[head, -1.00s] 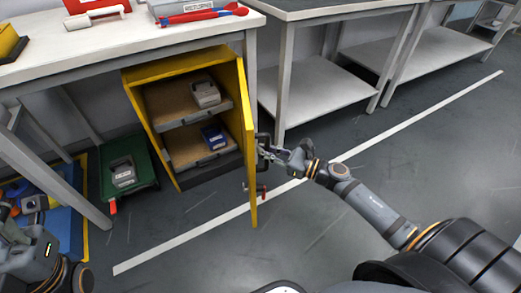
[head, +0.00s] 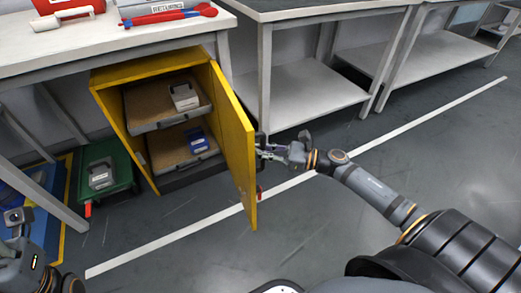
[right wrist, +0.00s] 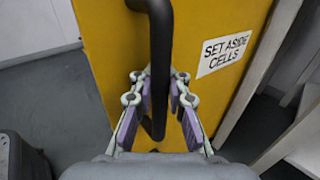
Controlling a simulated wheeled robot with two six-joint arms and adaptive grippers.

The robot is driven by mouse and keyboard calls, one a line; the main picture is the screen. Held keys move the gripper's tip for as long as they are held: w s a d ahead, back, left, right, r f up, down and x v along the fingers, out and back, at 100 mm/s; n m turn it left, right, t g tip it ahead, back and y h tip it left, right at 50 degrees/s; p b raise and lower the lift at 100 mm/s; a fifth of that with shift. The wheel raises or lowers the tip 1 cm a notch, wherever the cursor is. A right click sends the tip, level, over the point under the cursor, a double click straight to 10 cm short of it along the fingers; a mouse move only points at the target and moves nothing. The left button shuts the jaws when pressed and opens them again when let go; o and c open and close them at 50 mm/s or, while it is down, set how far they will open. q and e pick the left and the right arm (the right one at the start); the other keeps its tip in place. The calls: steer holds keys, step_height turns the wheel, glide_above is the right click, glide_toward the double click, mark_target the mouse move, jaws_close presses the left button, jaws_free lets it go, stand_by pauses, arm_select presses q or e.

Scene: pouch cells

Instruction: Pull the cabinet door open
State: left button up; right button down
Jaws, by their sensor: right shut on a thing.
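The yellow cabinet (head: 118,118) stands under the left workbench, with its front open and its shelves showing. Its yellow door (head: 232,130) is swung outward on the right side, and I see its inner face in the head view. The black handle (right wrist: 160,50) is on the outer face, beside a "SET ASIDE CELLS" label (right wrist: 224,52). My right gripper (right wrist: 159,95) is shut on the handle, one finger on each side; in the head view, the door partly hides it (head: 268,153). My left gripper (head: 16,217) is at the lower left, its fingers unclear.
Cabinet trays hold a grey-white device (head: 184,97) and a blue one (head: 197,140). A green bin (head: 118,170) stands left of the cabinet. A red item (head: 259,192) shows by the door's lower edge. Grey shelved tables stand behind right. The floor in front is clear.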

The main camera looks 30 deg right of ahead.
steer(key=c, duration=1.8)
jaws_free()
steer(key=shift+s+a+f, duration=0.1)
steer(key=shift+s+f, duration=0.1)
steer(key=shift+s, duration=0.05)
steer(key=o, duration=0.5)
steer(key=shift+s+r, duration=0.15)
steer(key=shift+r, duration=0.05)
steer(key=shift+c, duration=0.2)
steer(key=shift+v, duration=3.75)
